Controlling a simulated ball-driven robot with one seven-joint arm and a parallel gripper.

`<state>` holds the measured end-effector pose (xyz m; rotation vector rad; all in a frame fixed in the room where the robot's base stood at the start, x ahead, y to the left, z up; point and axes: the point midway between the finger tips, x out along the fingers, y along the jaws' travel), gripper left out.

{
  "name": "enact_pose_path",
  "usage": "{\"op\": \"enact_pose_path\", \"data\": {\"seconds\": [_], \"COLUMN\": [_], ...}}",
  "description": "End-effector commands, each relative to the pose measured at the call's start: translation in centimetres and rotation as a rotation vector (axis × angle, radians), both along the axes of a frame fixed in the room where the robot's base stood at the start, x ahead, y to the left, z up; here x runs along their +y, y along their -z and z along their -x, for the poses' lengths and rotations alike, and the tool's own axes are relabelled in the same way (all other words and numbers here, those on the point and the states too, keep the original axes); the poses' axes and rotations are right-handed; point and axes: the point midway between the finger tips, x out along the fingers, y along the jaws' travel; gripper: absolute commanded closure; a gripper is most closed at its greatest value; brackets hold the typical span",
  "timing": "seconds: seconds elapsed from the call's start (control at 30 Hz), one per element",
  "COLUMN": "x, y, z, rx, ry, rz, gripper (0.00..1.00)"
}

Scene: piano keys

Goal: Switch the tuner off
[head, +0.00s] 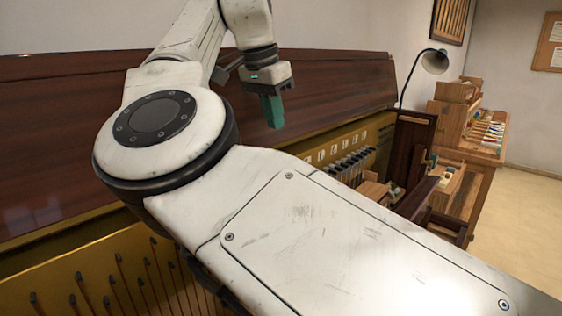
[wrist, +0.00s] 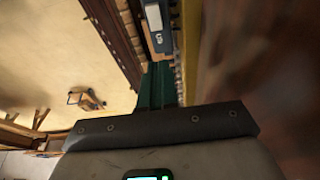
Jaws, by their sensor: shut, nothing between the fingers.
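My gripper (head: 272,112) hangs from the raised arm in front of the dark wood panel in the head view, its teal fingers pointing down and closed together with nothing held. In the wrist view the shut fingers (wrist: 157,80) point toward a small blue-grey box with a pale face (wrist: 154,18), which looks like the tuner. The box sits beside the piano's edge, just beyond the fingertips, and they appear apart from it. Its switch is too small to make out. I cannot pick out the tuner in the head view; my arm covers much of the piano there.
The opened piano has a brass-coloured plate (head: 95,265) with pins and a row of dark hammers (head: 352,165). A wooden workbench (head: 480,150) with tools and a black lamp (head: 433,62) stand at the right. Bare floor (head: 530,200) lies beyond.

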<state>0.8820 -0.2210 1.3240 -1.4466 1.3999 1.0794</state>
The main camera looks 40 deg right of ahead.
Motion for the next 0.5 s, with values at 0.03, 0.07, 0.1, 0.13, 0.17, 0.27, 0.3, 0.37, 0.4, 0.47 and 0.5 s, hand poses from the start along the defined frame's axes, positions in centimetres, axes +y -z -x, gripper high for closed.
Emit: {"op": "enact_pose_path", "data": {"seconds": [0.03, 0.07, 0.1, 0.13, 0.17, 0.27, 0.3, 0.37, 0.4, 0.47, 0.5], "x": [-0.2, -0.4, -0.6, -0.8, -1.0, -1.5, -1.8, -2.0, -1.9, -1.9, -1.9], "y": [1.1, 1.6, 2.4, 2.9, 3.5, 5.4, 6.1, 7.1, 7.7, 8.5, 9.0], "z": [0.0, 0.0, 0.0, 0.0, 0.0, 0.0, 0.0, 0.0, -0.1, -0.1, -0.1], "rx": [0.002, 0.002, 0.003, 0.002, 0.001, 0.001, 0.001, 0.002, 0.001, 0.000, 0.001], "ry": [0.000, 0.000, -0.001, -0.002, -0.001, 0.000, 0.000, 0.000, -0.002, -0.003, -0.002], "rz": [-0.002, -0.002, -0.002, -0.002, -0.002, -0.002, -0.002, -0.001, -0.001, -0.001, -0.001], "gripper": [1.00, 1.00, 1.00, 1.00, 1.00, 1.00, 1.00, 1.00, 1.00, 1.00, 1.00]}}
